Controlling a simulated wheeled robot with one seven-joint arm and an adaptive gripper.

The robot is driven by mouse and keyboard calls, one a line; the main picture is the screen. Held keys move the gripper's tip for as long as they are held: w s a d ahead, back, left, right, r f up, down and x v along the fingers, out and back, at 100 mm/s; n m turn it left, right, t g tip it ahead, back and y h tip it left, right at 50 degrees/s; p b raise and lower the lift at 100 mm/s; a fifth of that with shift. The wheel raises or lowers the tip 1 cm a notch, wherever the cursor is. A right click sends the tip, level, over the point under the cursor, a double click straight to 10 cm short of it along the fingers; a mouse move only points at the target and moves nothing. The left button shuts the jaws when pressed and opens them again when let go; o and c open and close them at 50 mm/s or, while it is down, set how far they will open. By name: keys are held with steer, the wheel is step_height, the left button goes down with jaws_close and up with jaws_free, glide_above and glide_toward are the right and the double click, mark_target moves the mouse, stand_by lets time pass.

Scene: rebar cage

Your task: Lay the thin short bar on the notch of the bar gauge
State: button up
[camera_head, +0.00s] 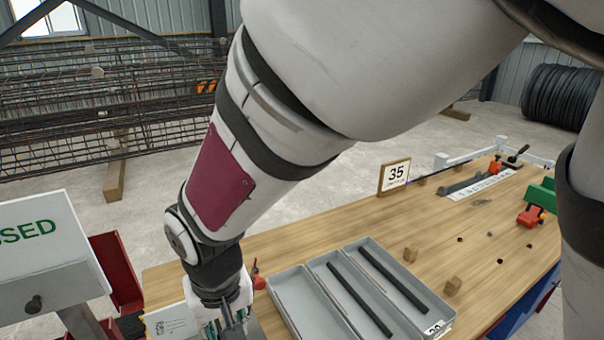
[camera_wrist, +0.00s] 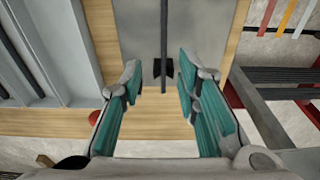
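My gripper (camera_head: 228,325) is low over the near left of the bench. In the wrist view my gripper (camera_wrist: 158,82) is open, with its two teal-padded fingers apart. A thin dark bar (camera_wrist: 163,30) runs up the picture between the fingers, with a gap to each. It crosses a small black notched block (camera_wrist: 155,68) on a grey plate (camera_wrist: 140,45), which looks like the bar gauge. The bar appears to lie in the notch, but exact contact cannot be told. The head view mostly hides this spot behind my arm and gripper.
A grey tray (camera_head: 271,286) with compartments stands right of my gripper; two dark bars (camera_head: 391,280) lie in separate compartments. Wooden blocks (camera_head: 453,286) and a "35" sign (camera_head: 394,176) stand farther off. The bench middle is fairly clear.

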steer(key=w+d+r+m+t, duration=0.1)
steer(key=d+r+m, duration=0.1)
steer(key=d+r, duration=0.55)
steer(key=w+d+r+m+t, duration=0.1)
steer(key=d+r, duration=0.3)
steer(key=d, duration=0.7)
steer(key=s+d+r+m, duration=0.1)
steer(key=s+d+r, duration=0.1)
steer(key=s+d, duration=0.3)
steer(key=s+d+r+m+t+h, duration=0.1)
steer(key=s+d, duration=0.3)
steer(key=d, duration=0.5)
steer(key=shift+s+d+r+m, duration=0.4)
steer(key=shift+r+m, duration=0.2)
steer(key=shift+r, duration=0.15)
